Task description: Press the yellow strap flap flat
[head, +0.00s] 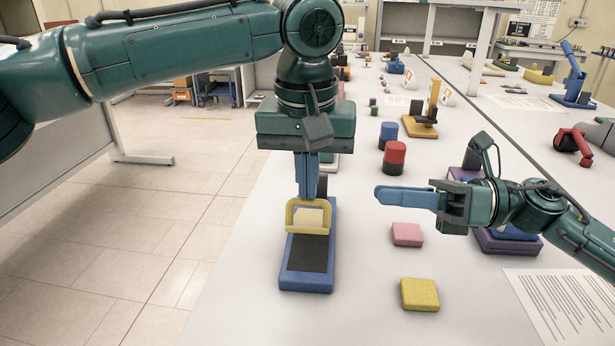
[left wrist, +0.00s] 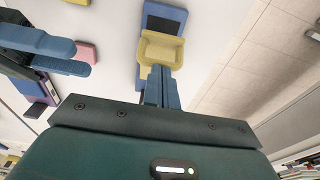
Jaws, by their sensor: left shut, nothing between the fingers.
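The yellow strap flap (head: 308,215) stands raised like a frame across a blue base with a dark pad (head: 307,254). In the left wrist view the yellow flap (left wrist: 160,50) shows just beyond the fingertips, with the blue and dark base (left wrist: 163,17) behind it. My left gripper (head: 307,195) points down with its blue fingers shut, at the top edge of the flap; I cannot tell if they touch. My right gripper (head: 378,195) is off to the right, its fingers pointing left above the table. Its fingers look close together, and their gap is not clear in the head view.
A pink block (head: 407,234) and a yellow block (head: 419,294) lie right of the base. A red and black cylinder (head: 394,157) and a blue cylinder (head: 388,135) stand behind. A printed sheet (head: 560,305) lies at front right. The table's left edge is close to the base.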

